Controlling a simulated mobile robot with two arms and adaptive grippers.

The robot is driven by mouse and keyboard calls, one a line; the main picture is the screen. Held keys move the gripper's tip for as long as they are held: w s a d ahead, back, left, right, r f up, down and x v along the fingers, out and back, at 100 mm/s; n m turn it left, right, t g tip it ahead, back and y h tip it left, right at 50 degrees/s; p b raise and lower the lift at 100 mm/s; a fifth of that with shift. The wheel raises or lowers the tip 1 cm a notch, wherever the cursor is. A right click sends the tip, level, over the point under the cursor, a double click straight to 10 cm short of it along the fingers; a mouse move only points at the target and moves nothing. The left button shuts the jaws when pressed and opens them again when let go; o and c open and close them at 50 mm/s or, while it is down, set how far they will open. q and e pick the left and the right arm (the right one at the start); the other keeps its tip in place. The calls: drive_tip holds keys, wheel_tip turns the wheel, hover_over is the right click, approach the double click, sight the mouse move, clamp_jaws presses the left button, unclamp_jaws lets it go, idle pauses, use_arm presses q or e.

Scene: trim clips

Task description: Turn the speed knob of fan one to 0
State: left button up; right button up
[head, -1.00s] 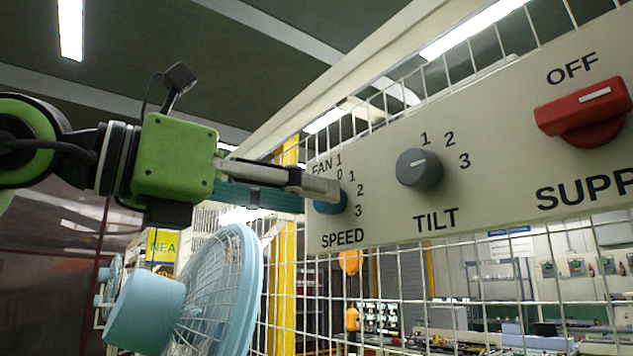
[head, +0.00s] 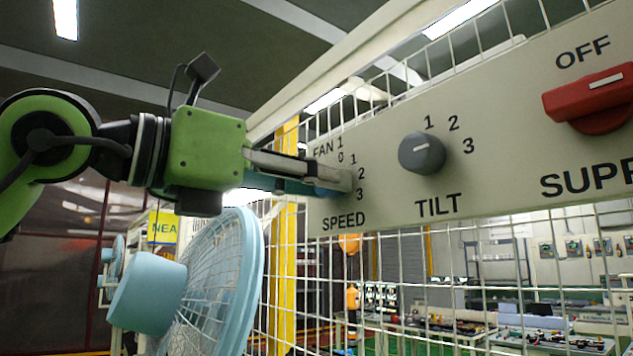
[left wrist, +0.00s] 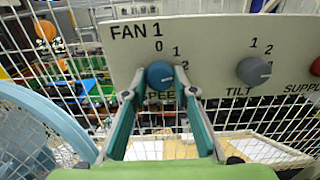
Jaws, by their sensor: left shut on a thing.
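The blue speed knob (left wrist: 159,74) of fan one sits on the beige panel (left wrist: 210,60) below the "FAN 1" label. The numbers 0, 1 and 2 show around it in the left wrist view. My left gripper (left wrist: 160,85) is shut on this knob, with one finger on each side. In the head view the left gripper (head: 345,180) reaches the panel from the left and its near finger hides most of the knob. I cannot tell which number the knob points to. My right gripper is not in view.
The grey tilt knob (head: 421,153) and the red supply switch (head: 590,98) stand to the right on the same panel. White wire mesh (head: 400,290) surrounds the panel. A light-blue fan (head: 205,290) stands below my left arm.

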use_arm(q)
drive_tip(key=shift+s+d+n+b, duration=0.1)
drive_tip(key=shift+n+b, duration=5.45)
drive_tip(key=shift+n, duration=2.35)
drive_tip(key=shift+r, duration=0.1)
drive_tip(key=o, duration=1.1)
